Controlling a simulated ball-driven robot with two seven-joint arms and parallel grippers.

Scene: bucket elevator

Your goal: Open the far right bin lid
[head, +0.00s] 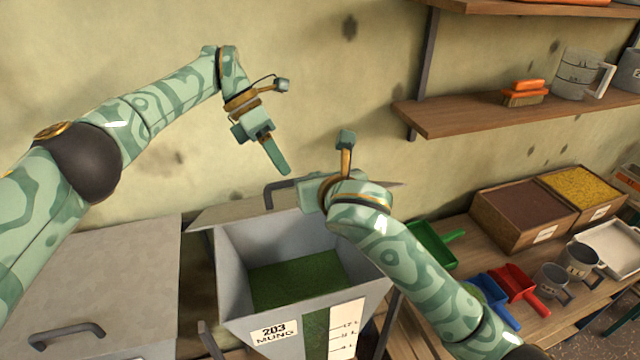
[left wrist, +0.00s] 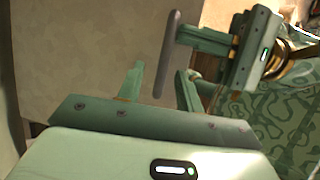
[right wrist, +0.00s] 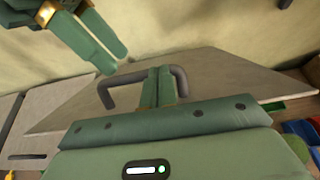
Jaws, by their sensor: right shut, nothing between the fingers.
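The bin labelled 203 MUNG (head: 275,331) stands open, with green contents inside. Its grey lid (head: 235,212) is raised at the bin's back edge. The lid also fills the middle of the right wrist view (right wrist: 225,88). Its dark handle (head: 268,198) shows in the left wrist view (left wrist: 168,55) too. My right gripper (right wrist: 158,72) is shut and empty, with its fingers inside the handle's loop; I cannot tell whether they touch it. My left gripper (head: 280,165) hangs above the lid near the handle. Its fingers are apart and empty in the left wrist view (left wrist: 158,82).
A closed grey bin lid (head: 100,280) with a handle lies to the left. To the right, a wooden bench holds a green scoop (head: 432,243), a red scoop (head: 520,290), metal cups and a grain box (head: 525,215). A wooden shelf (head: 480,115) is on the wall above.

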